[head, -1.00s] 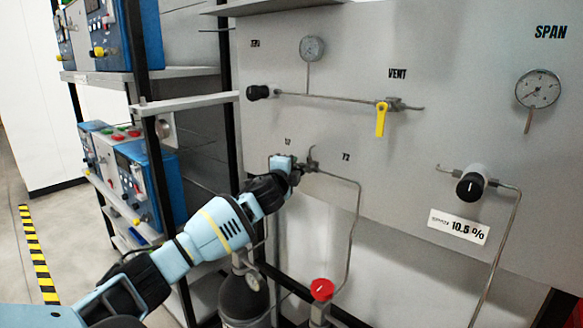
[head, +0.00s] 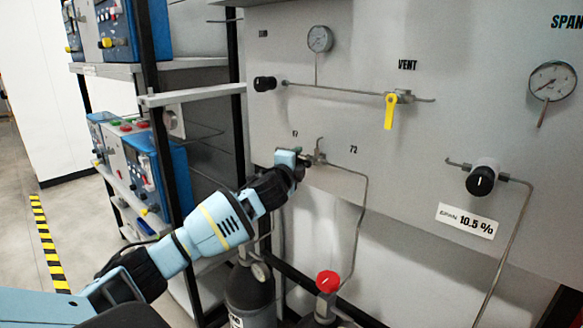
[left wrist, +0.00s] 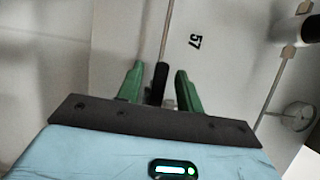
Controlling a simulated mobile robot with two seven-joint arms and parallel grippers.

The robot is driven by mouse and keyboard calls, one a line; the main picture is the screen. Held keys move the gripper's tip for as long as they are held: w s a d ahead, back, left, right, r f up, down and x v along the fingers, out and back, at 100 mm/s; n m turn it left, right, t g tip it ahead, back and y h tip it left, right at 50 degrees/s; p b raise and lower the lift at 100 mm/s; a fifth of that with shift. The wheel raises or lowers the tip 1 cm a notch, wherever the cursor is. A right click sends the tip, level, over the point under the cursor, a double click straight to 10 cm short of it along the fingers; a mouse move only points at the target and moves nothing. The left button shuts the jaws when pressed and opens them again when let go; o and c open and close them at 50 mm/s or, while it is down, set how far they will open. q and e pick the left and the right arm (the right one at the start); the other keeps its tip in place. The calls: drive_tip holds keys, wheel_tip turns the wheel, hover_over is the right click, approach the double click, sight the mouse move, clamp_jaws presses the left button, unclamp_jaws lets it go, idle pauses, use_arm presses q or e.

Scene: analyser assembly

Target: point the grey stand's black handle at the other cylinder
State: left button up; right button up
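The black handle (left wrist: 158,82) shows in the left wrist view, between the two green fingers of my left gripper (left wrist: 160,86). The fingers are open, with a narrow gap on each side of the handle. In the head view my left gripper (head: 300,160) is at the small valve (head: 319,157) on the grey panel (head: 300,80), and it hides the handle there. Two labels sit above the valve, one left and one right. Below are a dark cylinder (head: 250,290) and a red-topped cylinder valve (head: 327,283). My right gripper is not in view.
A yellow lever (head: 390,110) and a black knob (head: 481,181) are on the panel. Thin pipes run along it, one bending down right of the valve. A shelf rack with blue instruments (head: 150,175) stands at the left, close to my arm.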

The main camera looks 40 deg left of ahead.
use_arm(q)
drive_tip(key=shift+v, duration=2.8)
drive_tip(key=shift+f, duration=0.1)
drive_tip(key=s+d+f+n+g+h, duration=0.1)
drive_tip(key=s+d+f+g, duration=0.1)
drive_tip(key=s+d+f, duration=0.35)
drive_tip(key=s+d+f+n+g+h, duration=0.1)
drive_tip(key=s+d+f+n, duration=0.15)
drive_tip(key=f, duration=0.65)
drive_tip(key=s+d+f+n+g+h, duration=0.1)
drive_tip(key=s+d+f+g, duration=0.2)
drive_tip(key=f, duration=0.4)
drive_tip(key=s+d+f+n+g+h, duration=0.15)
drive_tip(key=s+d+f, duration=0.3)
drive_tip(key=s, duration=0.45)
drive_tip(key=s+d+f+n+g, duration=0.3)
drive_tip(key=s+f, duration=0.3)
drive_tip(key=s, duration=0.4)
drive_tip(key=s+d+f+n+g+h, duration=0.15)
drive_tip(key=s+d+f, duration=0.3)
drive_tip(key=s, duration=0.45)
wheel_tip(320, 180, down, 9)
drive_tip(key=d+n+t+h, duration=0.1)
drive_tip(key=d+n+t, duration=0.1)
drive_tip(key=t, duration=0.2)
drive_tip(key=shift+d+h, duration=0.3)
drive_tip(key=shift+d, duration=0.1)
